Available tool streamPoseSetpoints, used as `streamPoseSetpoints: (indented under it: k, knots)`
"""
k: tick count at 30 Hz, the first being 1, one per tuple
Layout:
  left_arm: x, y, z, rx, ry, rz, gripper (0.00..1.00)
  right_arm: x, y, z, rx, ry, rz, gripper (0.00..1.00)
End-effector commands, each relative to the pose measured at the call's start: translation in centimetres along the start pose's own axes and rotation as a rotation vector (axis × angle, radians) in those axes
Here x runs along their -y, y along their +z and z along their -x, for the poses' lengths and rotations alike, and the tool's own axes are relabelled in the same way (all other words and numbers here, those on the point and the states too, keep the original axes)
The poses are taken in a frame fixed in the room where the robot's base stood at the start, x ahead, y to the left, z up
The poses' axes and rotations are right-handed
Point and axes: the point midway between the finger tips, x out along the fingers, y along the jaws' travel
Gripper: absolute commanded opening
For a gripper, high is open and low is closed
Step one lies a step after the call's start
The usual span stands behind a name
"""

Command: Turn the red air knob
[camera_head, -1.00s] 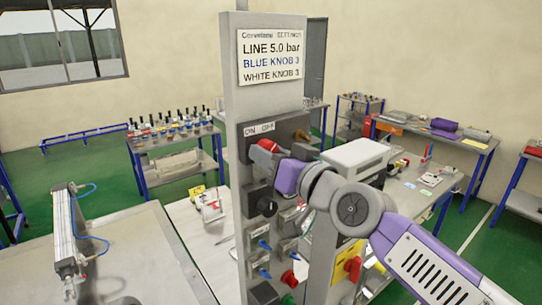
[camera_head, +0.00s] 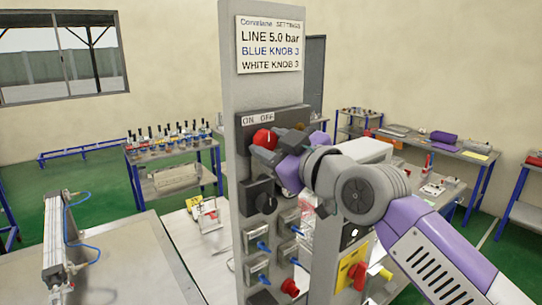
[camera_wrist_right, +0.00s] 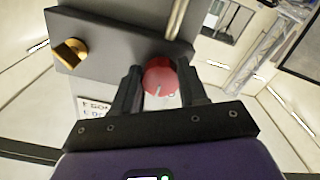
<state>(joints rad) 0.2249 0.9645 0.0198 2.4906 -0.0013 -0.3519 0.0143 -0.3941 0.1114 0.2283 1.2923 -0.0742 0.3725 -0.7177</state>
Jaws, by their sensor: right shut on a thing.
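The red air knob (camera_head: 263,138) is on the dark plate marked ON and OFF (camera_head: 275,122), high on the grey panel post. My right gripper (camera_head: 268,147) reaches in from the right, with its dark fingers at the knob. In the right wrist view, the red knob (camera_wrist_right: 160,78) sits between the two black fingers of my right gripper (camera_wrist_right: 160,86), which is shut on it. A pale line on the knob's face points down and slightly left in that view. The fingers and wrist hide part of the plate in the head view. My left gripper is not in view.
Below on the post are a black knob (camera_head: 262,196), several blue-handled valves and a red knob (camera_head: 290,288). A settings sign (camera_head: 269,45) is above. A cylinder with blue hose (camera_head: 54,235) stands on the left table. Benches line the back.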

Motion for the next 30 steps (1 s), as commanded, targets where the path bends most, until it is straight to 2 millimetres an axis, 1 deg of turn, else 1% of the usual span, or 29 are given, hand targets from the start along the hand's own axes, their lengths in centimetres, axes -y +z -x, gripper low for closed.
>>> streamPoseSetpoints:
  k: [1, 6, 18, 24, 30]
  knots:
    - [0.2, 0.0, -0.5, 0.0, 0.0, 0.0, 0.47, 0.1, 0.3, 0.0, 0.001, 0.0, 0.045, 0.12]
    - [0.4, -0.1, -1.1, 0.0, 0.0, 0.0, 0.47, 0.0, 0.2, 0.0, 0.001, -0.001, 0.206, 0.12]
    - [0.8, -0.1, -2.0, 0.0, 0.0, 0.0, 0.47, -0.2, 0.1, -0.1, 0.002, -0.001, 0.557, 0.12]
    - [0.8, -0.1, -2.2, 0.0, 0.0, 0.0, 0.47, -0.2, 0.0, 0.0, 0.002, -0.002, 0.681, 0.12]
    - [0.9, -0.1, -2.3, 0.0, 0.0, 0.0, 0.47, -0.3, -0.1, 0.0, 0.001, -0.002, 0.757, 0.12]
